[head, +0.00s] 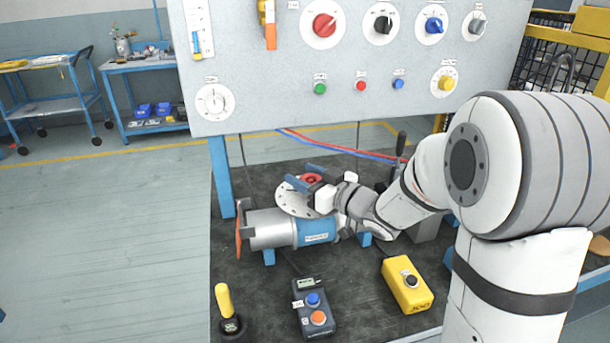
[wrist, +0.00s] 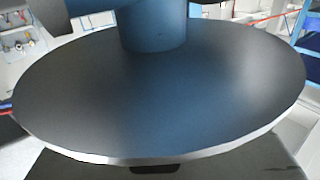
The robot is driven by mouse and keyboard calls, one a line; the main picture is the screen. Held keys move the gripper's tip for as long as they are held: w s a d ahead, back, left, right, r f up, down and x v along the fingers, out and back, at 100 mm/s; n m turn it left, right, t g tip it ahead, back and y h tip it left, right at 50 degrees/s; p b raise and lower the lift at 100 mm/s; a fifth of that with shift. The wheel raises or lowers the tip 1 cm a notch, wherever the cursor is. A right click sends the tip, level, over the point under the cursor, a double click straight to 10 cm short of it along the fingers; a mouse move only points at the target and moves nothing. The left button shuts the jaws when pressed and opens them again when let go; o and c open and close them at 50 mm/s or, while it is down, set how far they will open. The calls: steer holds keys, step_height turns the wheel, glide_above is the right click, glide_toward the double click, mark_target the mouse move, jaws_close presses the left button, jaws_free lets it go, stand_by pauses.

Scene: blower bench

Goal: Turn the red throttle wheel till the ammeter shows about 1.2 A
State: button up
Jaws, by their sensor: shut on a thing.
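The red throttle wheel (head: 312,180) sits above a pale round scale plate (head: 292,203) on top of the grey and blue blower (head: 318,232). My gripper (head: 310,179) reaches in from the right and is shut on the wheel, its blue fingers on either side. The fingers and wrist hide part of the wheel and plate. In the wrist view a large dark disc (wrist: 90,100) with a pale rim and a blue post fills the picture; the red wheel cannot be made out there. I cannot make out an ammeter reading; the panel's top is cut off.
The grey panel (head: 270,95) with several knobs and buttons stands behind the blower. In front on the dark bench lie a yellow-handled lever (head: 224,300), a dark pendant box (head: 314,308) and a yellow button box (head: 407,284). Open floor is at the left.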

steer(key=shift+s+a+n+g+y+p, duration=0.15)
steer(key=shift+n+g+y+p, duration=0.5)
steer(key=shift+n+g+y, duration=0.9)
steer(key=shift+g+h, duration=0.25)
steer(key=shift+h, duration=0.1)
steer(key=o, duration=1)
steer(key=v, duration=0.8)
steer(key=shift+a, duration=0.1)
